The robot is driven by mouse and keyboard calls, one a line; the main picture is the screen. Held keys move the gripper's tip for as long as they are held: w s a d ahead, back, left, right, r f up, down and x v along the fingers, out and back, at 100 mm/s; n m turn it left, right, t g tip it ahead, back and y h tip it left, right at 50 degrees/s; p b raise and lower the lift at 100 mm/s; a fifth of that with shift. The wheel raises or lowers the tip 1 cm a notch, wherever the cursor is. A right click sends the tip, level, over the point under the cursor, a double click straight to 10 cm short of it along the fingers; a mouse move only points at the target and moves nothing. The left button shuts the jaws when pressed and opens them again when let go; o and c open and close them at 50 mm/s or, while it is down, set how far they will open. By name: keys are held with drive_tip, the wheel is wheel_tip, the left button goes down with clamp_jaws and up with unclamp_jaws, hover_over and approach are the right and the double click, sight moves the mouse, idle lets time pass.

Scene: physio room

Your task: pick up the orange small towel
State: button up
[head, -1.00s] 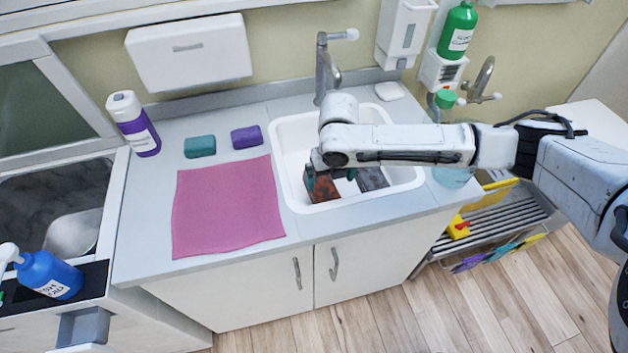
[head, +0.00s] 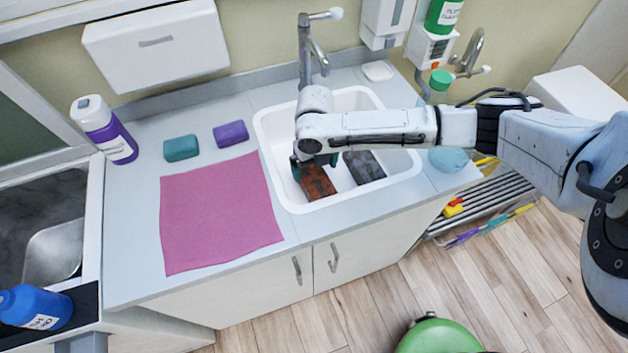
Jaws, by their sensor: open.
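A rust-orange, dark-mottled folded piece (head: 318,184), the only orange cloth-like thing I see, lies in the white sink basin (head: 405,170). My gripper (head: 314,166) points down into the basin at the far end of this piece. Its teal-tipped fingers are apart, one at each side of the piece's far end. The wrist hides that end, and I cannot tell whether the fingers touch it. A grey folded piece (head: 366,167) lies in the basin just right of it.
A pink cloth (head: 220,215) lies flat on the counter (head: 130,240) left of the sink. Teal (head: 181,148) and purple (head: 230,133) rolls lie behind it. A tap (head: 308,60) stands behind the basin, close to my arm. A green round thing (head: 438,337) is on the floor.

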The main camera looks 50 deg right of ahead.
sight(314, 177)
drive_tip(key=f, duration=0.2)
drive_tip(key=f+p, duration=0.1)
drive_tip(key=f, duration=0.2)
drive_tip(key=shift+s+a, duration=0.1)
drive_tip(key=shift+a, duration=0.1)
drive_tip(key=c, duration=1)
